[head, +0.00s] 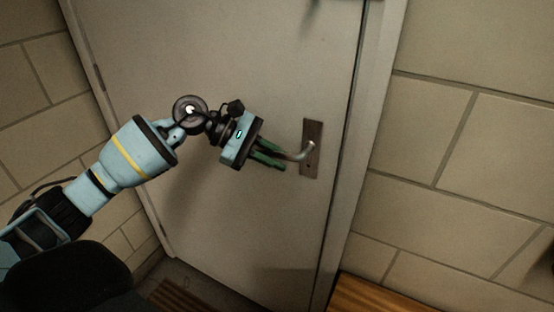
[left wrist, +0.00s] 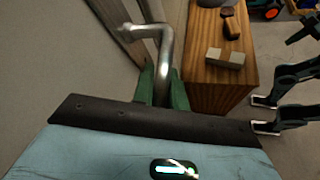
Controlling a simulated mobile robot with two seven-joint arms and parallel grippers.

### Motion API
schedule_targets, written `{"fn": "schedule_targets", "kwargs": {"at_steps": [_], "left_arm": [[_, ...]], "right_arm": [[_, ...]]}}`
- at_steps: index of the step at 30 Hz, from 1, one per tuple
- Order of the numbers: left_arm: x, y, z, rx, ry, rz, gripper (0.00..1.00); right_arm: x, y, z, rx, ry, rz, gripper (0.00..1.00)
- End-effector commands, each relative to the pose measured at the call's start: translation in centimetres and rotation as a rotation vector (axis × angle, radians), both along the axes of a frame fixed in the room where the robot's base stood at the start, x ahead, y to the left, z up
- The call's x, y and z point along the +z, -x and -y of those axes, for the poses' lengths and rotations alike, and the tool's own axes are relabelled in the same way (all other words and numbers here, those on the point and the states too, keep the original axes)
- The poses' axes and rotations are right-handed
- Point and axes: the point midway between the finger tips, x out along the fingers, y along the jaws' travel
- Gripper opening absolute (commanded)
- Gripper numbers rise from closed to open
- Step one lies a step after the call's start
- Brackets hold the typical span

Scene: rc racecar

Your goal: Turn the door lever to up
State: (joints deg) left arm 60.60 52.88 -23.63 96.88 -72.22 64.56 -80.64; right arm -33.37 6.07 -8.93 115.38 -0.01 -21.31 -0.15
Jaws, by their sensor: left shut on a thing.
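The door lever (head: 298,155) is a silver bent handle on a dark brown plate (head: 312,135) near the right edge of a pale grey door (head: 230,60). In the head view its grip end points left and slightly down. My left gripper (head: 282,160) reaches it from the left, with green fingers shut on the lever's free end. The left wrist view shows the lever (left wrist: 164,50) running down between the two green fingers (left wrist: 162,88). The fingers hide the tip of the lever. My right gripper is not seen in the head view.
A wooden bench or cabinet (head: 375,298) stands right of the door; the left wrist view shows it (left wrist: 225,70) with small blocks (left wrist: 226,57) on top. Block walls (head: 450,130) flank the door frame. A slatted mat (head: 178,297) lies on the floor at the door's foot.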

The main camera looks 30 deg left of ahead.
Motion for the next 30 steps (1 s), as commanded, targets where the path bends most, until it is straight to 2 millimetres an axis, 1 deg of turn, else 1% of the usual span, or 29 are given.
{"fn": "schedule_targets", "kwargs": {"at_steps": [1,3,12,28,29,30], "left_arm": [[0.7,0.0,-0.1,0.000,-0.033,0.005,0.00],[0.9,0.0,-0.2,0.000,-0.076,0.001,0.00],[1.4,0.0,-0.3,0.001,-0.193,-0.007,0.00],[1.5,0.0,-0.4,0.002,-0.220,-0.010,0.00],[1.5,0.0,-0.4,0.002,-0.220,-0.010,0.17],[1.5,0.0,-0.4,0.002,-0.220,-0.010,0.22]], "right_arm": [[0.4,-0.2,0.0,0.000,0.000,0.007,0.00],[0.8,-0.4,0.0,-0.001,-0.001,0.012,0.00],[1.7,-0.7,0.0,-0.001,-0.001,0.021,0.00],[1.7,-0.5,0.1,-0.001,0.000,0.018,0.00],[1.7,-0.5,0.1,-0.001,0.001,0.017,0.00],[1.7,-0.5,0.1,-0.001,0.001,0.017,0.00]]}}
